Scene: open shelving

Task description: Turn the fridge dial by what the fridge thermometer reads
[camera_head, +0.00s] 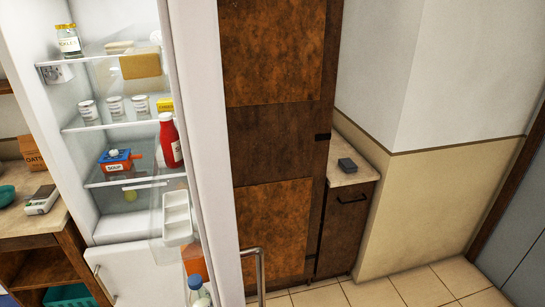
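The fridge (80,180) stands open at the left, its white door (205,150) swung toward me. A small white fitting (55,73) with dark marks sits on the fridge's upper left inner wall. It may be the dial or the thermometer; it is too small to tell, and I cannot read a value. No other dial or thermometer can be made out clearly. Neither of my grippers is in view.
A metal handle (255,275) juts from the door. Brown cabinets (275,140) stand behind it. Tiled floor (420,287) is clear at lower right.

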